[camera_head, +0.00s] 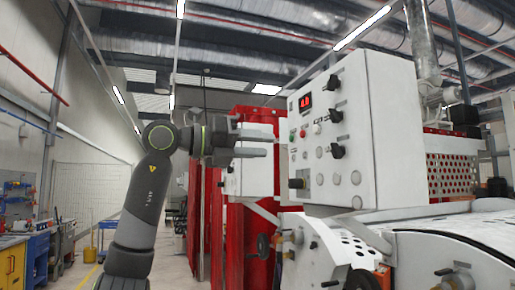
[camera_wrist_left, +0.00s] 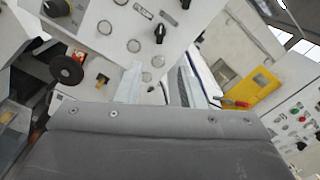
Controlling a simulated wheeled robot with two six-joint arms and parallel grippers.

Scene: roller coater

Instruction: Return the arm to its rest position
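My left arm (camera_head: 150,190) rises from the lower left of the head view and bends at a raised elbow. My left gripper (camera_head: 266,143) points right, in front of the white control panel (camera_head: 352,125). Its two fingers are apart with nothing between them. In the left wrist view the gripper (camera_wrist_left: 158,80) also shows two separated fingers, with the panel's knobs and buttons beyond them. I cannot tell the exact gap between fingertips and panel. My right arm and gripper are not in view.
The panel has a red display (camera_head: 305,101) and several knobs. A red frame (camera_head: 247,225) stands below the gripper, and white machine rollers and covers (camera_head: 465,245) fill the lower right. A workbench with blue and yellow cabinets (camera_head: 35,258) is far left. Open floor lies between.

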